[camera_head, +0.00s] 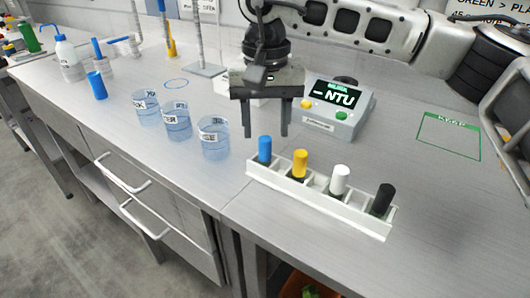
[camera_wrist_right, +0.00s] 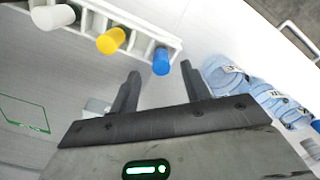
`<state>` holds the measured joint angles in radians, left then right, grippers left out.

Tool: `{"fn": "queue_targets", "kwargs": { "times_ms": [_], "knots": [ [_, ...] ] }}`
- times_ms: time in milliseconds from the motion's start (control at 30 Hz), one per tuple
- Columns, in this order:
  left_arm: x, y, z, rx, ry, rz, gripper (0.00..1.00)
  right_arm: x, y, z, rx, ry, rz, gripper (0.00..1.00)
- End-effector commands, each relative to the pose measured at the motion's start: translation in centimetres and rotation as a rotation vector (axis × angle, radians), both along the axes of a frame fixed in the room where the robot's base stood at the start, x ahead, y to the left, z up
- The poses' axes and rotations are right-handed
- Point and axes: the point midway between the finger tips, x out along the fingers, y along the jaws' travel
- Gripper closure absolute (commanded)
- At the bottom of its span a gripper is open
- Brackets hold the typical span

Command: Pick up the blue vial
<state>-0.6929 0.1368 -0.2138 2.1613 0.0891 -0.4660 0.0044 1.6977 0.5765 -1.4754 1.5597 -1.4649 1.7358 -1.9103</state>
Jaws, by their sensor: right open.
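The blue vial (camera_head: 265,149) stands upright in the left end slot of a white rack (camera_head: 318,200). In the right wrist view the blue vial (camera_wrist_right: 161,62) shows past the fingertips, roughly between their lines. My right gripper (camera_head: 265,130) is open and empty, its fingers pointing down by the blue vial. It also shows in the right wrist view (camera_wrist_right: 160,80). A gap shows between the fingers and the vial in the right wrist view. My left gripper is not in view.
The rack also holds a yellow vial (camera_head: 300,163), a white vial (camera_head: 340,179) and a black vial (camera_head: 381,199). Clear beakers (camera_head: 214,138) stand left of it. A turbidity meter (camera_head: 338,106) stands behind. Bare bench lies around the green outlined square (camera_head: 449,137).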

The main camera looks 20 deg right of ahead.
Motion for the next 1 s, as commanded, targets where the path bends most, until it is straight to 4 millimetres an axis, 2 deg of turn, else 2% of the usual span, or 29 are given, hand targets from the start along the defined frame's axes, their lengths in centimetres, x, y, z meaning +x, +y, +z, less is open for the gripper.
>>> {"fn": "queue_targets", "kwargs": {
  "times_ms": [200, 500, 567, 667, 700, 1000],
  "knots": [
    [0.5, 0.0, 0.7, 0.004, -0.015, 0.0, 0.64, 0.0, 0.1, -3.1, -0.001, 0.002, 0.0, 0.53],
    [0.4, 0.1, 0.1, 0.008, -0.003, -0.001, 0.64, 0.0, 0.1, -3.6, 0.0, 0.0, 0.0, 0.53],
    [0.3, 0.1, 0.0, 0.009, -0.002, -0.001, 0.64, 0.0, 0.1, -3.6, 0.0, 0.0, 0.0, 0.67],
    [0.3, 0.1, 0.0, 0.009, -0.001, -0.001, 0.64, 0.0, 0.1, -3.6, 0.0, 0.0, 0.0, 0.95],
    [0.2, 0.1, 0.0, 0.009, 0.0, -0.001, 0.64, 0.0, 0.1, -3.6, 0.0, 0.0, 0.0, 1.0],
    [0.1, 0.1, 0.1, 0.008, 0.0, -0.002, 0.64, 0.0, 0.2, -3.5, 0.0, 0.0, 0.0, 1.0]
  ]
}}
